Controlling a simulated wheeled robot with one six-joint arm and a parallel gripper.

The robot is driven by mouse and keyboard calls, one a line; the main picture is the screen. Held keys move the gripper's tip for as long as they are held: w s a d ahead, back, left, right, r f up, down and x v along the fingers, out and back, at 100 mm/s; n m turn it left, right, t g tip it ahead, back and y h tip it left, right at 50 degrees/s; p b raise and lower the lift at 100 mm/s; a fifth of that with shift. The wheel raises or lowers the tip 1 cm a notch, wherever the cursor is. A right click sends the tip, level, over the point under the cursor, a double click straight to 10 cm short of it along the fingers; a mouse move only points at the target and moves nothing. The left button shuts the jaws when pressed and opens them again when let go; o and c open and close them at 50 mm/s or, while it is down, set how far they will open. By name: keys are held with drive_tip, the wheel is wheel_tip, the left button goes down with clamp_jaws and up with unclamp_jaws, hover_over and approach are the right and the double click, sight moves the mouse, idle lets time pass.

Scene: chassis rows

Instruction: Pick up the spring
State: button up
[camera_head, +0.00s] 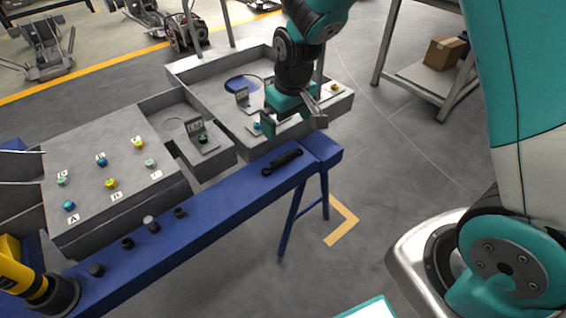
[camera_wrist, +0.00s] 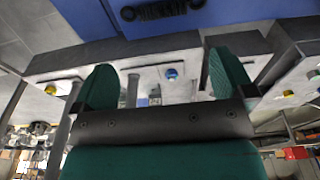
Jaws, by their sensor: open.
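The dark part that looks like the spring (camera_head: 282,161) lies flat on the blue beam (camera_head: 225,192), near its right end. In the wrist view the spring (camera_wrist: 161,10) shows at the top edge, dark and ribbed, on the blue surface, beyond my fingertips. My gripper (camera_head: 293,125) hangs over the near edge of the grey tray, behind the spring in the head view. In the wrist view my gripper (camera_wrist: 160,72) has its two teal fingers wide apart with nothing held between them. It does not touch the spring.
Several dark pegs (camera_head: 150,224) stand along the beam to the left. A yellow tool (camera_head: 24,283) is at its left end. A grey panel with coloured knobs (camera_head: 115,172) and a grey tray (camera_head: 190,72) lie behind.

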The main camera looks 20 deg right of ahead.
hover_over(283, 156)
drive_tip(key=f, duration=0.6)
drive_tip(key=shift+s+d+f+b, duration=0.15)
drive_tip(key=shift+d+f+b, duration=0.05)
drive_tip(key=shift+b, duration=0.15)
drive_tip(key=f, duration=0.5)
drive_tip(key=shift+a+f+b, duration=0.1)
drive_tip(key=shift+a+b, duration=0.1)
drive_tip(key=shift+b, duration=0.2)
drive_tip(key=shift+c, duration=0.2)
drive_tip(key=c, duration=0.8)
